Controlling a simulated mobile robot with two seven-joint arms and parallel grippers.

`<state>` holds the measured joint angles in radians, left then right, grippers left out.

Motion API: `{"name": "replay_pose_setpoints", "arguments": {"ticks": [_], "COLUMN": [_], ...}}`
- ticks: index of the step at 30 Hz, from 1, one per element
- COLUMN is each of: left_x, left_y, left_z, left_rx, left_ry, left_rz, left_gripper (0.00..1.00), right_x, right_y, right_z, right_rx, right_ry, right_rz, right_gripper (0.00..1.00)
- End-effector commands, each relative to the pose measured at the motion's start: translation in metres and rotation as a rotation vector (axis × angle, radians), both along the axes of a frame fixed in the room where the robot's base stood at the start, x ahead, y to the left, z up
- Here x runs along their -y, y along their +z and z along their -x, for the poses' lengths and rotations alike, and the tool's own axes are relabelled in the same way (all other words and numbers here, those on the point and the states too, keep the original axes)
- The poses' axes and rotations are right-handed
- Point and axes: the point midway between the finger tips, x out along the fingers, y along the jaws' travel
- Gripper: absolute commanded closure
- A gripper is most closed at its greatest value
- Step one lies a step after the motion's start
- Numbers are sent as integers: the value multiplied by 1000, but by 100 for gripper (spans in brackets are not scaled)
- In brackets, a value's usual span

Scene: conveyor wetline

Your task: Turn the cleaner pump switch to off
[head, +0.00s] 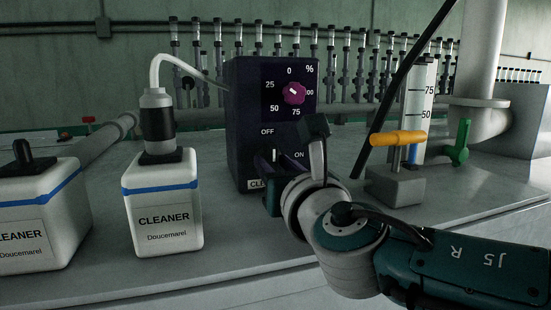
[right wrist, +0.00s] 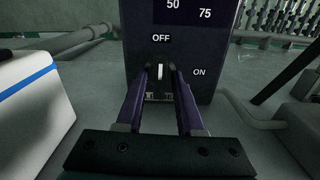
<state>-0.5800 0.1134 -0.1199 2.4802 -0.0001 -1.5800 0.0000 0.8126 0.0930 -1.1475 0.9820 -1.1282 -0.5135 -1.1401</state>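The cleaner pump (head: 244,120) is a dark box with a pink dial (head: 294,93) and a small pale switch (head: 275,155) below it. In the right wrist view the switch (right wrist: 160,72) stands nearly upright, its tip towards the OFF label above; ON is to its right. My right gripper (right wrist: 161,82) is open at the pump's front, one purple finger on each side of the switch. Small gaps seem to show beside the lever; I cannot tell if a finger touches it. In the head view my right wrist hides part of the pump's lower front. My left gripper is not in view.
A white cleaner bottle (head: 165,200) with a hose stands left of the pump, another bottle (head: 40,225) further left. On the right are an orange-handled valve (head: 398,138), a green handle (head: 461,142) and a scaled gauge (head: 424,85). Pipes run behind.

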Motion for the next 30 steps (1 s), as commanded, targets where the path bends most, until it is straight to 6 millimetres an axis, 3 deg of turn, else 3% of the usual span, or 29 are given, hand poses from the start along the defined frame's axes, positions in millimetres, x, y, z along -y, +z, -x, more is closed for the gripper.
{"name": "replay_pose_setpoints", "arguments": {"ticks": [3, 11, 30], "left_x": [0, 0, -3], "left_y": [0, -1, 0], "left_z": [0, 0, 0], "left_rx": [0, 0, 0], "left_ry": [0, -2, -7], "left_rz": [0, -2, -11], "left_gripper": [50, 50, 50], "right_x": [0, 1, 21], "right_y": [0, -1, -1], "right_z": [0, 2, 64], "right_rx": [-1, -2, -4], "right_ry": [0, 1, 0], "right_rz": [-3, -7, -5], "right_gripper": [51, 51, 51]}}
